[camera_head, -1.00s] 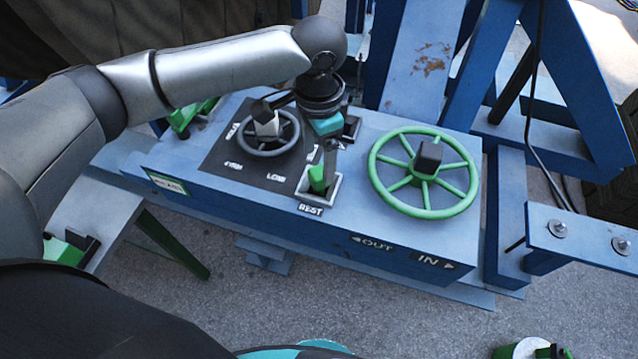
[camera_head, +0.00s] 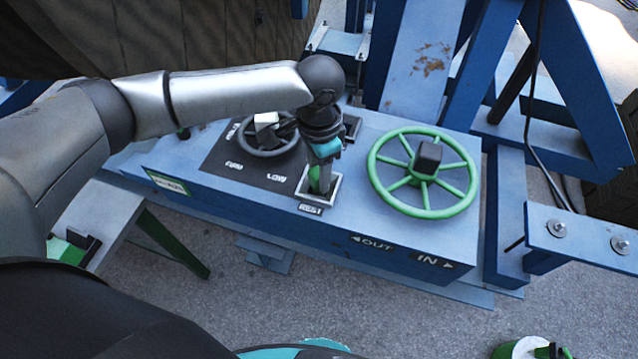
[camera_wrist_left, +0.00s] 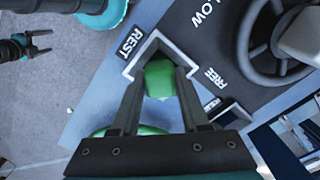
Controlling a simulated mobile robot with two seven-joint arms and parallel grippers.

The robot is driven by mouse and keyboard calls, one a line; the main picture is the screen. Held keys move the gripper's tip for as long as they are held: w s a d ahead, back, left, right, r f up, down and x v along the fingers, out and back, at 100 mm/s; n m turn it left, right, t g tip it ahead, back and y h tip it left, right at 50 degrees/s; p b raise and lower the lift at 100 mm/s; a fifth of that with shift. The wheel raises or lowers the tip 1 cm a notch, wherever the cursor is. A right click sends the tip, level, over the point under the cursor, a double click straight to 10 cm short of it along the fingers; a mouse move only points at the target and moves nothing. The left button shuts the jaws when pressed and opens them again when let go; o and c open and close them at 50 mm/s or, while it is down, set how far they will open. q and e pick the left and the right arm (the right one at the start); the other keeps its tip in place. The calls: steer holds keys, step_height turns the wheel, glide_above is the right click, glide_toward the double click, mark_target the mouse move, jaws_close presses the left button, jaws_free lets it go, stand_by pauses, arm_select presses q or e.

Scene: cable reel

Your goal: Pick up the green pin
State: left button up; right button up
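The green pin (camera_head: 314,186) stands in the square metal-rimmed socket (camera_head: 302,197) marked REST on the blue console. It also shows in the left wrist view (camera_wrist_left: 158,80), inside the pale rim. My left gripper (camera_head: 322,180) is right over the socket, pointing down. In the wrist view its two dark fingers (camera_wrist_left: 160,92) stand on either side of the pin, apart, with the pin between them. Firm contact with the pin is not visible. My right gripper (camera_wrist_left: 36,42) shows small at the left edge of the wrist view, empty, its fingers apart.
A green spoked handwheel (camera_head: 423,205) is close to the right of the socket. A dark handwheel (camera_head: 262,150) is to the left, partly under my arm. Another socket (camera_head: 351,128) is behind. Blue frame beams (camera_head: 585,95) stand at the right.

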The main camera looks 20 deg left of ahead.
arm_select(q)
jaws_close()
steer(key=shift+r, duration=0.1)
stand_by(0.5)
step_height(320, 180, up, 31)
steer(key=p, duration=0.5)
stand_by(1.6)
